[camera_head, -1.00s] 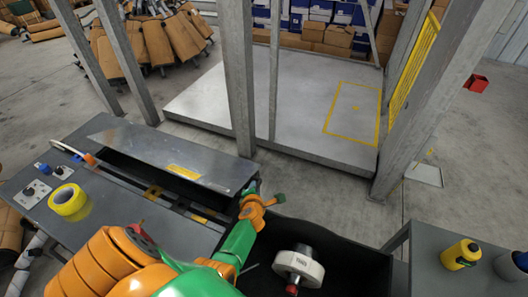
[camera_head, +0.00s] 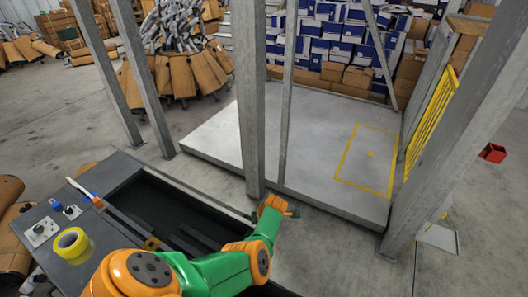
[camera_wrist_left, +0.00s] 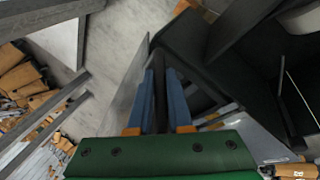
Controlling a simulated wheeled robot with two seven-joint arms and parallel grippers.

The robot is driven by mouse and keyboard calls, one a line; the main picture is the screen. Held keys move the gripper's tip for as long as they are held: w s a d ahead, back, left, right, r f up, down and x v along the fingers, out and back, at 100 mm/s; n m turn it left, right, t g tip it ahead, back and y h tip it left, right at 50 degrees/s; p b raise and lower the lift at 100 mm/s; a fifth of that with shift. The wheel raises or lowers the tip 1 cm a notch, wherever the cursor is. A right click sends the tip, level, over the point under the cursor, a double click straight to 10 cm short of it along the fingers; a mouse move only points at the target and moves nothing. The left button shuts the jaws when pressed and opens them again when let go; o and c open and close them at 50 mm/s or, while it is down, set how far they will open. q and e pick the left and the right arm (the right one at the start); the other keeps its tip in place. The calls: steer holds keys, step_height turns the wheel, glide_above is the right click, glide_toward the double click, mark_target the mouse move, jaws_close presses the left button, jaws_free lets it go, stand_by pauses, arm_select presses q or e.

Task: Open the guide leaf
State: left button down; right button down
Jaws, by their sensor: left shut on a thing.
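The guide leaf (camera_head: 197,190) is the flat grey plate of the bench. In the head view it now stands steeply raised, almost edge-on, along the far side of the dark open trough (camera_head: 150,207). In the left wrist view the leaf (camera_wrist_left: 127,97) is a thin grey plate running up to the blue fingers. My left gripper (camera_wrist_left: 160,75) is shut on its edge. In the head view my orange and green left arm reaches over the trough to the leaf's right end, and the wrist hides the fingertips. My right gripper is not in view.
Grey posts (camera_head: 250,100) stand just beyond the bench, close to my wrist. A grey platform (camera_head: 325,150) with a yellow outline lies behind them.

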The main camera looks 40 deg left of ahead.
arm_select(q)
steer(key=shift+w+a+g+b, duration=0.15)
steer(key=shift+w+g+b, duration=0.2)
steer(key=shift+b, duration=0.1)
steer(key=shift+w+r, duration=0.2)
steer(key=shift+r, duration=0.05)
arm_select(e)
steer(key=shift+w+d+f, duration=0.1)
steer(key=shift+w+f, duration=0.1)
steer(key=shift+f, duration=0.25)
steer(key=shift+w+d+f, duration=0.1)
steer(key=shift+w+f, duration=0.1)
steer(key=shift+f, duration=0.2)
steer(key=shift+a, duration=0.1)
arm_select(q)
steer(key=c, duration=0.8)
jaws_free()
steer(key=shift+s, duration=0.15)
steer(key=shift+c, duration=0.2)
steer(key=shift+r, duration=0.1)
